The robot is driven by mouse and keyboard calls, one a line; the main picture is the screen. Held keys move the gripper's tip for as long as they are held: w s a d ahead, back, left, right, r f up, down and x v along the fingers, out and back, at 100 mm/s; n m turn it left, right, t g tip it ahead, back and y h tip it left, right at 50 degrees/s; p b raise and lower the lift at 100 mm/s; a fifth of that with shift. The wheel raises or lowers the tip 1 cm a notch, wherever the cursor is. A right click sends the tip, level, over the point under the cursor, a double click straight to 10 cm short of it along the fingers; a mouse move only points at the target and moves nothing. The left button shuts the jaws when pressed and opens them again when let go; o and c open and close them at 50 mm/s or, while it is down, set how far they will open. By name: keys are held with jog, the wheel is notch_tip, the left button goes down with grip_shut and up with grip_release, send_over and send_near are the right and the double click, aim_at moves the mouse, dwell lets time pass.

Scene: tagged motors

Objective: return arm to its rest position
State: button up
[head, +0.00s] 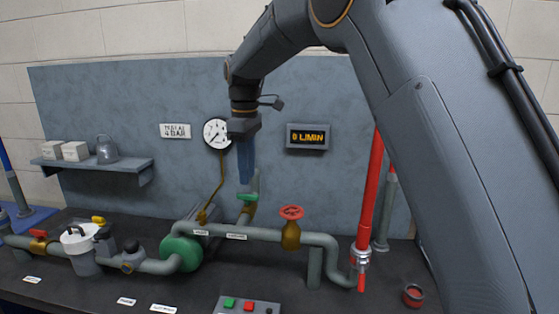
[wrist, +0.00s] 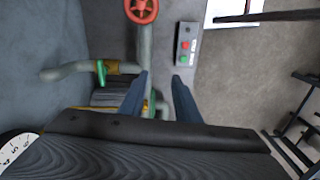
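My gripper (wrist: 158,85) shows in the wrist view with its two blue-grey fingers apart and nothing between them. In the head view my gripper (head: 246,180) points down in front of the grey-blue back panel (head: 330,90). It appears above the pipework, near a green-handled valve (head: 247,197); the distance between them is hard to judge. My arm reaches in from the right side and bends down at the wrist. The green motor or pump (head: 180,252) sits on the dark bench below and to the left of my gripper.
Pipes (head: 270,234) run across the bench, with a red-wheeled valve (head: 291,213) right of my gripper. A gauge (head: 216,133) and a display (head: 307,137) hang on the panel. A shelf (head: 120,164) holds a kettle. A button box (head: 245,306) stands at the front. A red pole (head: 371,195) stands right.

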jog(key=s+d+f+m+b, duration=0.3)
jog(key=s+d+f+m, duration=0.1)
jog(key=d+f, duration=0.45)
jog(key=s+d+f+m+b, duration=0.2)
jog(key=s+d+f+m, duration=0.25)
jog(key=d+f, duration=0.4)
jog(key=s+d+f+m+b, duration=0.2)
jog(key=s+d+f, duration=0.3)
jog(key=s, duration=0.3)
jog(key=s+d+f+m+t+b, duration=0.1)
jog(key=s+d+f+m, duration=0.3)
jog(key=s, duration=0.4)
jog(key=shift+s+d+f+m+b, duration=0.35)
jog(key=shift+d+f+b, duration=0.15)
jog(key=shift+d, duration=0.6)
jog(key=shift+w, duration=0.1)
jog(key=shift+c, duration=0.4)
